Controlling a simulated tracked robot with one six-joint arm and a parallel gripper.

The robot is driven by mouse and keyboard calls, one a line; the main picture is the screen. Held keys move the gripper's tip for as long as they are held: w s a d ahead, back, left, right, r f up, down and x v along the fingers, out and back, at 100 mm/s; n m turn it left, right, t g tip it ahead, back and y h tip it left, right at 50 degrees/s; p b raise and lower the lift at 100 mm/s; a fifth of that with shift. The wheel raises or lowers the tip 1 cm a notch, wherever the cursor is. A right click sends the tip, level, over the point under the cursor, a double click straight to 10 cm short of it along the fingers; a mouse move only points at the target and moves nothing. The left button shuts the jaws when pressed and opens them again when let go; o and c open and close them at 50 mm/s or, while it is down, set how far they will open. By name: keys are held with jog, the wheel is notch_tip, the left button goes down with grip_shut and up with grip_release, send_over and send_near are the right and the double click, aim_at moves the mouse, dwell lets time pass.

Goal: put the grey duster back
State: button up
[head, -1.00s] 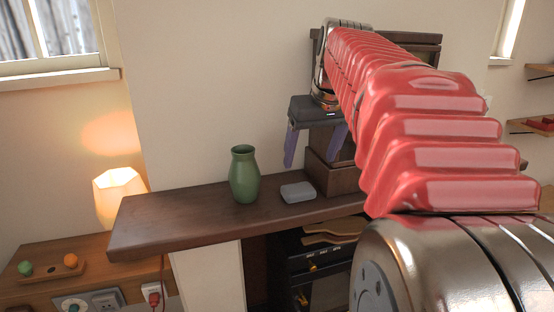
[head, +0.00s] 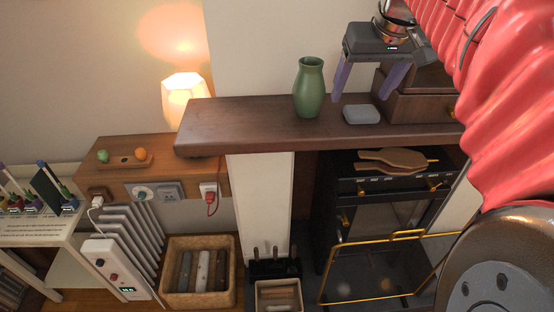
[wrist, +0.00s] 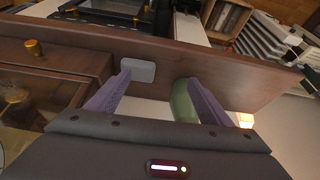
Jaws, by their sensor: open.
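A small grey rounded block, which looks like the grey duster (head: 361,114), lies on the dark wooden mantel shelf (head: 240,127), just right of a green vase. My gripper (head: 367,82) is open and empty. Its two purple fingers point down above and around the duster's position in the head view, not visibly touching it. In the wrist view the duster (wrist: 138,70) shows beyond the fingers, near the left fingertip; my gripper (wrist: 155,85) has a clear gap between its fingers.
The green vase (head: 309,88) stands close left of the duster and shows behind the right finger in the wrist view (wrist: 183,102). A dark wooden box (head: 420,107) stands close right.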

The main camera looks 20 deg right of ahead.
jog(key=s+a+f+n, duration=0.1)
jog(key=s+a+f, duration=0.5)
jog(key=a+f, duration=0.2)
jog(key=s+a+f+n+t+y, duration=0.1)
jog(key=s+a+f, duration=0.6)
jog(key=a+f, duration=0.2)
jog(key=shift+a+n, duration=0.3)
jog(key=shift+a, duration=0.8)
